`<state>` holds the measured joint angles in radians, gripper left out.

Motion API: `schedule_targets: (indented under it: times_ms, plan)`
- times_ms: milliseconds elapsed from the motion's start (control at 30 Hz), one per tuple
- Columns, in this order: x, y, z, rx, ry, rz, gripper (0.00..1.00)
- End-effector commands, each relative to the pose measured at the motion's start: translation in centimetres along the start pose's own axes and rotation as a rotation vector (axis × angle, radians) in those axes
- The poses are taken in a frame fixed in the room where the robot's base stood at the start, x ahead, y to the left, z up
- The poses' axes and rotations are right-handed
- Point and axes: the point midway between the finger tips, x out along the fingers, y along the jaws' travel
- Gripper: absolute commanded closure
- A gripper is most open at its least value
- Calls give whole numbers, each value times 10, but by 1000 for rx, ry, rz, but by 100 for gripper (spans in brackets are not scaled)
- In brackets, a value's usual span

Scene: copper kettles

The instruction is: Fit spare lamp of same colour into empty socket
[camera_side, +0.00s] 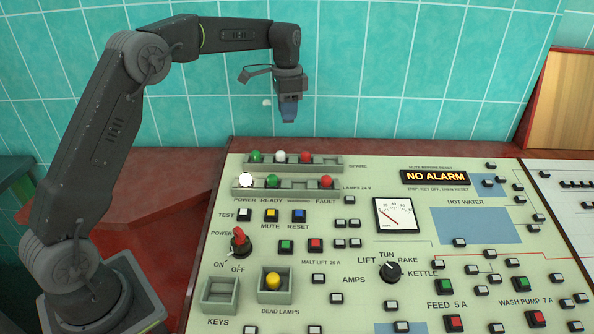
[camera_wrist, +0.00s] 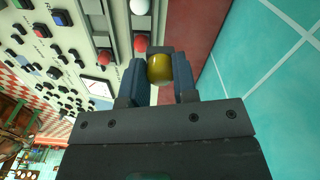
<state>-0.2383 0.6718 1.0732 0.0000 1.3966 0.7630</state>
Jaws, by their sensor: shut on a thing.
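My gripper (camera_side: 288,117) hangs above the back edge of the panel, near the tiled wall. In the wrist view its blue fingers (camera_wrist: 160,80) are shut on a yellow lamp (camera_wrist: 159,68); the fingers hide this lamp in the side view. The spare rack (camera_side: 330,163) holds a green lamp (camera_side: 256,156), a white lamp (camera_side: 280,157) and a red lamp (camera_side: 306,157), with a bare place at its right end. The lamp row (camera_side: 345,183) below holds a lit white lamp (camera_side: 246,180), a green lamp (camera_side: 272,181) and a red lamp (camera_side: 326,181). An empty socket (camera_side: 299,184) lies between green and red.
Another yellow lamp (camera_side: 273,281) sits in the dead lamps box (camera_side: 286,297). The keys box (camera_side: 220,292) looks empty. A red knob (camera_side: 239,242) and several buttons stand up from the panel. The air around my gripper is clear.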

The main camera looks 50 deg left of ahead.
Motion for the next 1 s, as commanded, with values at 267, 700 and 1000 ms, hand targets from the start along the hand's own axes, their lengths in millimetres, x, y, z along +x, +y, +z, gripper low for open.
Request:
schedule_targets:
  times_ms: [267,700,1000]
  plan:
    - [28,62,-7,41,-2,2,96]
    - [58,115,-1,67,0,1,96]
    - [78,115,-1,67,-1,1,96]
